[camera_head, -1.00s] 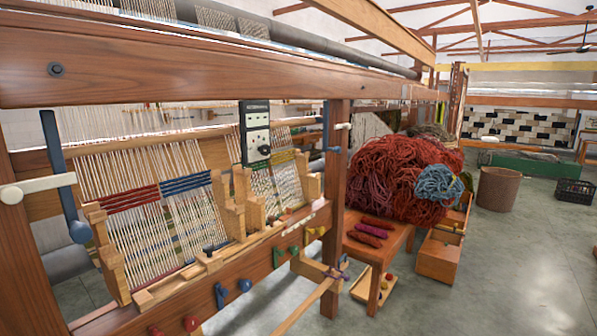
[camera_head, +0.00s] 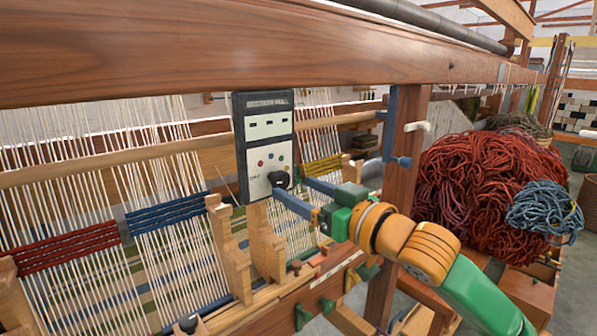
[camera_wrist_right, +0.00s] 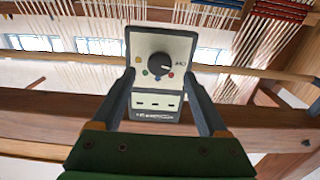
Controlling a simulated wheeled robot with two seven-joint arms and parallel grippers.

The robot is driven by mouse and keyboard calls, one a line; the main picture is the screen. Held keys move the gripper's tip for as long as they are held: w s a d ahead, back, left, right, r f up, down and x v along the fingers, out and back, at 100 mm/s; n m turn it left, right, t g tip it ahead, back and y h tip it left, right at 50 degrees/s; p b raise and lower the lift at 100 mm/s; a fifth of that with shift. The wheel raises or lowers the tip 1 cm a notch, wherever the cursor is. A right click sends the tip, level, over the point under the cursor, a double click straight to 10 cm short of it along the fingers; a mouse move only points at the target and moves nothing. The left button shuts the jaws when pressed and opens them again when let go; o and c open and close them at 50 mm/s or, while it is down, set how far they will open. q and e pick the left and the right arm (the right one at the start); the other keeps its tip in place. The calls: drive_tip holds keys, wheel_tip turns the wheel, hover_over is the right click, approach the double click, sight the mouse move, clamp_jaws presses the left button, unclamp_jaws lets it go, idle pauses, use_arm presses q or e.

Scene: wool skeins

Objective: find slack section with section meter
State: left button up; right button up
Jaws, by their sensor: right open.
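The section meter (camera_head: 265,150) is a dark upright box with a pale panel, small coloured dots and a dark knob. It hangs in front of the loom's warp. My right gripper (camera_head: 290,186) is open, its blue-grey fingers pointing at the meter's lower part near the knob. In the right wrist view the meter (camera_wrist_right: 158,98) stands between the two fingers (camera_wrist_right: 160,78), with gaps showing on both sides. The warp has a section with a red band (camera_head: 70,246), one with a blue band (camera_head: 165,214) and one with a yellow band (camera_head: 322,166). I cannot tell which is slack. My left gripper is out of view.
A thick wooden beam (camera_head: 200,55) crosses above the meter. Wooden blocks (camera_head: 268,245) stand on the lower rail, close below my right gripper. A loom post (camera_head: 405,150) is right of the meter. Red wool (camera_head: 475,180) and blue wool (camera_head: 545,210) are piled at the right.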

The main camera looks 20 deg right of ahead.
sight(284, 181)
drive_tip(key=p+x, duration=0.1)
drive_tip(key=x, duration=0.2)
drive_tip(key=shift+w+a+r, duration=0.1)
drive_tip(key=shift+w+a, duration=0.1)
drive_tip(key=shift+a, duration=0.1)
drive_tip(key=shift+w+d+f, duration=0.25)
drive_tip(key=shift+w+d, duration=0.05)
drive_tip(key=shift+s+r, duration=0.1)
drive_tip(key=shift+s, duration=0.1)
drive_tip(key=c, duration=0.5)
clamp_jaws()
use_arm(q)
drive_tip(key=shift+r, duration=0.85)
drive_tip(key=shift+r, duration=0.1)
use_arm(e)
drive_tip(key=shift+a+m, duration=0.1)
drive_tip(key=shift+m, duration=0.2)
drive_tip(key=m+p, duration=0.1)
drive_tip(key=m, duration=0.2)
drive_tip(key=shift+r+m+p, duration=0.1)
drive_tip(key=shift+m+p, duration=0.2)
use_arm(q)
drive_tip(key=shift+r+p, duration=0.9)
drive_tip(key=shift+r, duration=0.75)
use_arm(e)
drive_tip(key=shift+m, duration=1.8)
